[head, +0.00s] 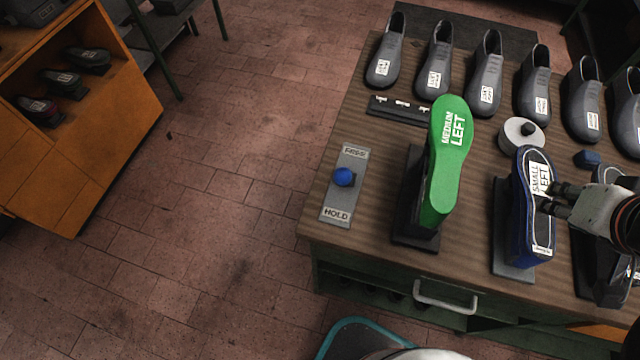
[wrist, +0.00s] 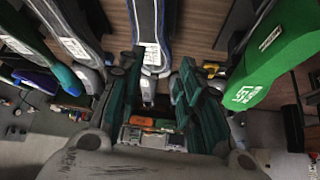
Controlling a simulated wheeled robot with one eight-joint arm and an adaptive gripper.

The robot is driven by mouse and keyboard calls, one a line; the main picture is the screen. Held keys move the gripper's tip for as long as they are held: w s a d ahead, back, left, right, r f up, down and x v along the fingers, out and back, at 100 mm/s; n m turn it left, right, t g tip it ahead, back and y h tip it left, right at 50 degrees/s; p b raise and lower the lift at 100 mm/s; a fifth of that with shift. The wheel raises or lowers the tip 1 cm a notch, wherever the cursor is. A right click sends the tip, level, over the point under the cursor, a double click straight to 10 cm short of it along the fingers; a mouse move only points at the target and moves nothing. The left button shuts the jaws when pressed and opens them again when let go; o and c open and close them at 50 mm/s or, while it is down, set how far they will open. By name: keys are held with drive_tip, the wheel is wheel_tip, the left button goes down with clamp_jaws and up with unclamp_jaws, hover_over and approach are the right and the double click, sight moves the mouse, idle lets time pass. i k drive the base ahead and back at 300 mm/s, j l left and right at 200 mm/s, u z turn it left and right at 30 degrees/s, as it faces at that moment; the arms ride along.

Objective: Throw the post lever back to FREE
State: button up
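The post lever is a blue ball knob (head: 343,176) on a grey plate (head: 332,198) at the table's left side. The plate reads FREE at its far end and HOLD at its near end. The knob shows between the two words; its exact setting is hard to tell. My gripper (head: 553,198) is well to the right of the lever, close to the blue SMALL LEFT form (head: 519,235). Its fingers are apart. In the wrist view, my gripper (wrist: 154,85) is open with the SMALL LEFT form (wrist: 150,20) beyond the fingertips; contact is unclear.
A green MEDIUM LEFT form (head: 447,160) stands on a dark post between lever and gripper. Several grey shoes (head: 487,75) line the table's back. A round white item (head: 521,135) and a dark rack (head: 399,107) lie on the wooden table (head: 345,240). Floor to the left is clear.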

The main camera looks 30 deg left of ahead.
sight(343, 176)
drive_tip(key=k+u, duration=0.15)
drive_tip(key=u, duration=1.25)
